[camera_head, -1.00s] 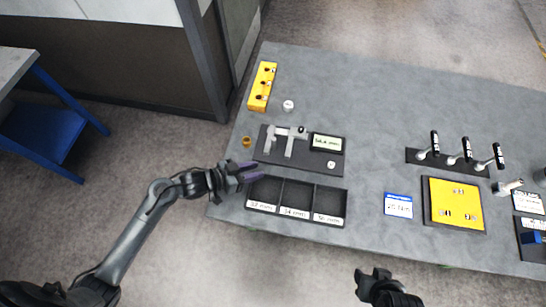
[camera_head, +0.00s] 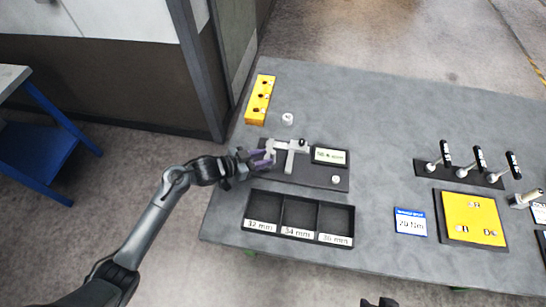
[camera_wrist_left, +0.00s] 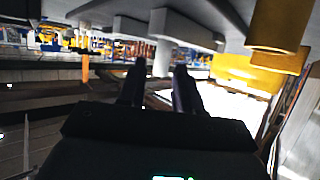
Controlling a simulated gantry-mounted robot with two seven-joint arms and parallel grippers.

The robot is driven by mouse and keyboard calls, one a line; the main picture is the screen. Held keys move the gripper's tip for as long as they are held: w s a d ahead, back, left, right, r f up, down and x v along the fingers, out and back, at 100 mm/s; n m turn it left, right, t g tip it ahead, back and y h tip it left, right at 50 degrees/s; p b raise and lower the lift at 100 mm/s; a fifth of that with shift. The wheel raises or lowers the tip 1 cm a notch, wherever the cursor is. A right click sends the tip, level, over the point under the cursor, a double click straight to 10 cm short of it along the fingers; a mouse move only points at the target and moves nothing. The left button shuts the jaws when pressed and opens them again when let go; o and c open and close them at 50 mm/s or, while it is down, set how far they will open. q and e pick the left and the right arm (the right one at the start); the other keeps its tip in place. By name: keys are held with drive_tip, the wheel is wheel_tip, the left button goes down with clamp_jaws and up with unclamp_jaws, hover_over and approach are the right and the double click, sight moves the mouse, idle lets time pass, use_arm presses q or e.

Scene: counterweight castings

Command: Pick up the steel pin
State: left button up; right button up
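A small pale metal cylinder (camera_head: 287,119), which looks like the steel pin, stands upright on the grey table behind the caliper board. My left gripper (camera_head: 266,159), with purple fingers, is at the left edge of that board, in front of and left of the cylinder and apart from it. In the left wrist view its two dark fingers (camera_wrist_left: 160,92) are apart with nothing held; a grey upright piece (camera_wrist_left: 162,50) shows beyond them, and I cannot tell which part it is. Only the tip of my right gripper (camera_head: 376,302) shows at the bottom edge.
The caliper (camera_head: 290,151) lies on a dark board (camera_head: 312,174) with a readout. A yellow holed block (camera_head: 260,100) is behind. A three-compartment tray (camera_head: 299,218) is in front. A brass-coloured piece (camera_wrist_left: 275,28) is close in the wrist view. Levers (camera_head: 480,160) stand at right.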

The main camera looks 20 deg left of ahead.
sight(270, 157)
use_arm(q)
drive_tip(key=shift+f+x, duration=0.15)
drive_tip(key=shift+x, duration=1.1)
drive_tip(key=shift+f+x, duration=0.1)
drive_tip(key=shift+x, duration=1.2)
drive_tip(key=shift+a, duration=0.25)
drive_tip(key=shift+c, duration=0.3)
clamp_jaws()
